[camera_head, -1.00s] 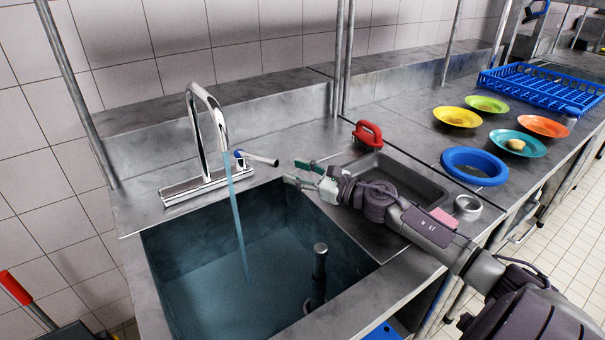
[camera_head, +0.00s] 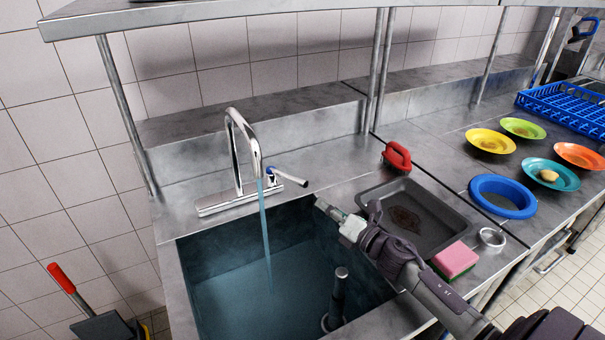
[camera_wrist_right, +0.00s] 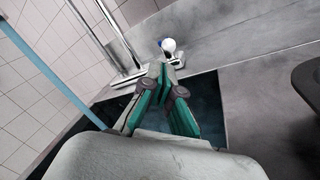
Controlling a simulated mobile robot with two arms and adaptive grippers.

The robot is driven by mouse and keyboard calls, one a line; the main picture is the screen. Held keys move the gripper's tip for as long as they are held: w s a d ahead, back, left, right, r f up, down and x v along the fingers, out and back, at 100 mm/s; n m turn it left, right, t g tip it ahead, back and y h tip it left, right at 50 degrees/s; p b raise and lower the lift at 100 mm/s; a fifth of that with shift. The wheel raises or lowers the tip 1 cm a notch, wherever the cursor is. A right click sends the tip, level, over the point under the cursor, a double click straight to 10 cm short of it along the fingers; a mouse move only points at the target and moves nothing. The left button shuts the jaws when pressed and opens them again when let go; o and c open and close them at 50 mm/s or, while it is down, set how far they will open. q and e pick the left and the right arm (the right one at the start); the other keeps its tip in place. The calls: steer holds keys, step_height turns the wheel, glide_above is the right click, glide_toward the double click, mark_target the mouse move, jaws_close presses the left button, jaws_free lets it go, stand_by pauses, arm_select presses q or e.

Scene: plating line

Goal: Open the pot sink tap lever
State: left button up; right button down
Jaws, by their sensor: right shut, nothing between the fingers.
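The chrome tap (camera_head: 238,150) stands at the back of the pot sink (camera_head: 210,285). A stream of water runs from its spout into the sink. The tap lever (camera_head: 290,178), with a blue mark at its base, sticks out to the right from the tap. My right gripper (camera_head: 321,204) is shut and empty, over the sink's back right edge. It is in front of and below the lever, apart from it. In the right wrist view the shut fingers (camera_wrist_right: 162,75) point towards the lever's round end (camera_wrist_right: 168,45). My left gripper is not in view.
A grey tray (camera_head: 440,205) with a brown stain, a red brush (camera_head: 397,156), a sponge (camera_head: 455,258) and a metal ring (camera_head: 491,237) lie right of the sink. A blue bowl (camera_head: 500,210) and coloured plates stand further right. A dark standing pipe (camera_head: 338,295) rises in the sink.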

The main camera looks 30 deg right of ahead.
steer(key=s+a+m+h+p, duration=0.1)
steer(key=a+m+h+p, duration=0.1)
steer(key=m, duration=0.4)
steer(key=m+p, duration=0.2)
steer(key=p, duration=0.1)
glide_toward(287, 177)
steer(key=w+a, duration=0.1)
steer(key=w, duration=0.3)
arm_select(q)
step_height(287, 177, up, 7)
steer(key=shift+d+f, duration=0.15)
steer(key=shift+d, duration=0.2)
arm_select(e)
steer(key=shift+w+a+f, duration=0.15)
steer(key=shift+a+f, duration=0.05)
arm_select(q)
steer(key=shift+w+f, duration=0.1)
arm_select(e)
steer(key=shift+d, duration=0.1)
